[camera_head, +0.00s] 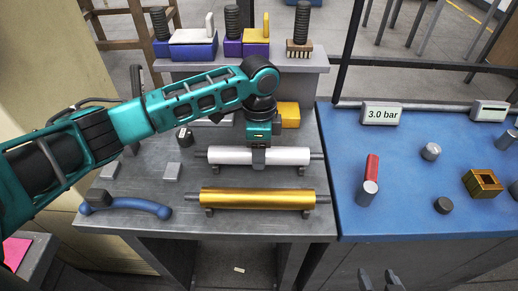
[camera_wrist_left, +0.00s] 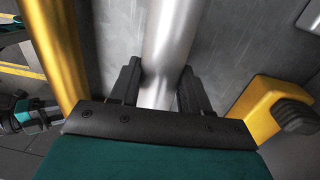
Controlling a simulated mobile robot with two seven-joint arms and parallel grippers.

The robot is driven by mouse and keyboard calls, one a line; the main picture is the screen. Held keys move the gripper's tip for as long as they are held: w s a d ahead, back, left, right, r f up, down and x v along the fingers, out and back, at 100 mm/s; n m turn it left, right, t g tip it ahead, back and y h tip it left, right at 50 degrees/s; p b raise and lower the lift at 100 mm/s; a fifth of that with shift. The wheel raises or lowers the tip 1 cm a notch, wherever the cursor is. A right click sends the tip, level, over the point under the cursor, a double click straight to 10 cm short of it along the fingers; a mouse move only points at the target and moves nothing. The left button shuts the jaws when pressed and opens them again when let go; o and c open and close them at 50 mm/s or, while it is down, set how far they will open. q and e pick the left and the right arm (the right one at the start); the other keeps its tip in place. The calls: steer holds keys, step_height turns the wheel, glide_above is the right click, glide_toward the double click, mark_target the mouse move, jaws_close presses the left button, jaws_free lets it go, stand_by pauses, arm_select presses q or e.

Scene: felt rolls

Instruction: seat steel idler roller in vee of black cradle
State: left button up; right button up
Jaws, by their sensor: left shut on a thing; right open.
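The steel idler roller (camera_head: 225,155) is a bright silver cylinder with thin dark shaft ends, lying crosswise on the grey bench. My left gripper (camera_head: 259,160) reaches down over its middle and is shut on it. In the left wrist view the steel roller (camera_wrist_left: 172,45) runs between the two dark fingers of the left gripper (camera_wrist_left: 160,85). Small black cradle supports (camera_head: 301,171) show by the roller's right end. Whether the shaft rests in a vee or is just above it, I cannot tell. My right gripper (camera_head: 379,280) is open and empty at the bottom edge.
A gold roller (camera_head: 258,199) lies parallel in front on dark supports and also shows in the left wrist view (camera_wrist_left: 58,50). A yellow block (camera_head: 289,114) stands behind. A blue-handled tool (camera_head: 135,205) lies front left. A blue bench (camera_head: 400,200) with small parts adjoins right.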

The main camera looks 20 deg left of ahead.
arm_select(q)
steer(key=shift+f, duration=0.1)
stand_by(0.5)
steer(key=o, duration=1.3)
steer(key=shift+o, duration=0.2)
steer(key=shift+f, duration=0.15)
step_height(320, 180, up, 13)
steer(key=shift+w, duration=0.35)
steer(key=shift+a+f, duration=0.1)
